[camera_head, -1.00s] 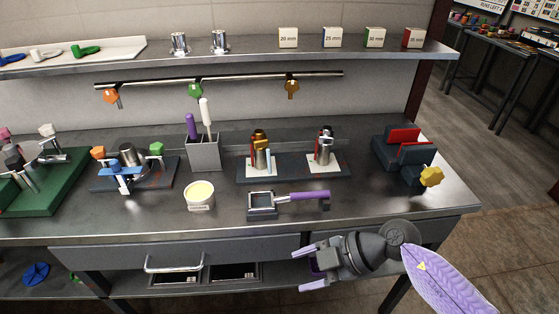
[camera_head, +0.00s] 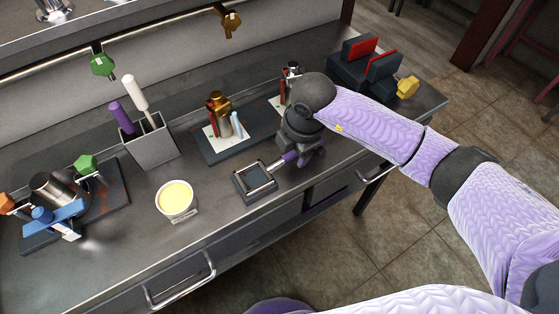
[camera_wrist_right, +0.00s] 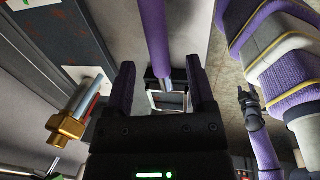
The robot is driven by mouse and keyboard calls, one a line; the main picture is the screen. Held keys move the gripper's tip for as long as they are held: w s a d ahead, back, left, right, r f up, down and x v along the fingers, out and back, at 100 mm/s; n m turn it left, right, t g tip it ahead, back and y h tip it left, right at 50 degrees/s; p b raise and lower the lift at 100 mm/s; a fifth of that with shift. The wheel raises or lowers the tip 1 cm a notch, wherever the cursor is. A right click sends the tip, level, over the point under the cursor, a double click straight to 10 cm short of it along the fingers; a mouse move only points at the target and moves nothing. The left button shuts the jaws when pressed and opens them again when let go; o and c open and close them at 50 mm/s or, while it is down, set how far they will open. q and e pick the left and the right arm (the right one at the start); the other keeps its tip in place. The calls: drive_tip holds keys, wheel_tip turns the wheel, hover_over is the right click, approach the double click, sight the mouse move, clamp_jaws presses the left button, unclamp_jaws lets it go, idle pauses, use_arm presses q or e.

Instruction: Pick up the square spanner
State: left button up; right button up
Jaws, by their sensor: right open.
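The square spanner has a dark square frame head (camera_head: 255,183) and a purple handle, and lies at the bench's front edge. In the head view my right gripper (camera_head: 308,156) is over the handle end and hides part of it. In the right wrist view the purple handle (camera_wrist_right: 153,40) shows between the two open fingers of my right gripper (camera_wrist_right: 161,80), with the spanner's square end beyond. The fingers look apart from the handle; contact is unclear. My left gripper seems to be the small dark one at right (camera_wrist_right: 250,108) in the wrist view; its jaws are unclear.
A cream tub (camera_head: 175,200) stands left of the spanner. Behind are a grey holder (camera_head: 150,145) with two handles, a dark tray (camera_head: 240,145) with brass and steel fittings, and a red-jawed dark block (camera_head: 365,65). A drawer handle (camera_head: 185,285) juts out in front.

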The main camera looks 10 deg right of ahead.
sight(293, 154)
drive_tip(key=shift+w+f, duration=0.2)
drive_tip(key=shift+f, duration=0.95)
drive_tip(key=shift+r, duration=0.1)
drive_tip(key=shift+a, duration=0.1)
clamp_jaws()
drive_tip(key=shift+r, duration=0.1)
wheel_tip(293, 154, up, 9)
drive_tip(key=shift+r+p, duration=0.1)
drive_tip(key=shift+p, duration=1.1)
drive_tip(key=shift+r, duration=0.35)
